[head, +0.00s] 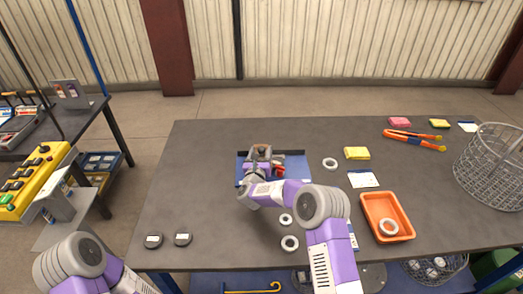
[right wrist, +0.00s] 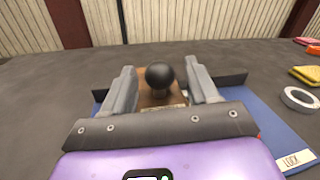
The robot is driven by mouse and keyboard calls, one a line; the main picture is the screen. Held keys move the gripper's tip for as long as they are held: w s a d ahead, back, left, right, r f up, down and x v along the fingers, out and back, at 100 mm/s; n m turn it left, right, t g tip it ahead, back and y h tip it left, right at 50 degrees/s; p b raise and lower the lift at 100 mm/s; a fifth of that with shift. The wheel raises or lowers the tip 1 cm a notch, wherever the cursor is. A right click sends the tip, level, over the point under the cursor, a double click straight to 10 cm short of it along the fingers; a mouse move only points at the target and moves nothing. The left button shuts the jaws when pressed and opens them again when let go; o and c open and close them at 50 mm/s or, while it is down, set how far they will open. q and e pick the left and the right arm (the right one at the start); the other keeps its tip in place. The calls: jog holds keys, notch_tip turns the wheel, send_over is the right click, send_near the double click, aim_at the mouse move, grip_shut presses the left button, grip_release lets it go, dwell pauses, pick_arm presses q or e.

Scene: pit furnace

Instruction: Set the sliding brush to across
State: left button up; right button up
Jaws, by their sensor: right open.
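A small device with a black ball knob (right wrist: 160,74) on a brown block stands on a blue base (head: 241,170) near the table's middle. I take this as the sliding brush, but my right arm hides much of it. In the right wrist view, my right gripper (right wrist: 160,82) is open, with one finger to the left of the knob and one to the right. Gaps show between the knob and both fingers. In the head view, my right gripper (head: 261,167) is over the blue base. My left gripper is out of view; only its arm shows at lower left.
A label reading LOCK (right wrist: 297,159) lies on the blue base's right side. White rings (head: 330,164), an orange tray (head: 366,207), a yellow block (head: 357,153) and a wire basket (head: 492,165) stand to the right. The table's left part is mostly clear.

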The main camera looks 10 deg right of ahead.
aim_at(261, 153)
jog(key=shift+v, duration=2.95)
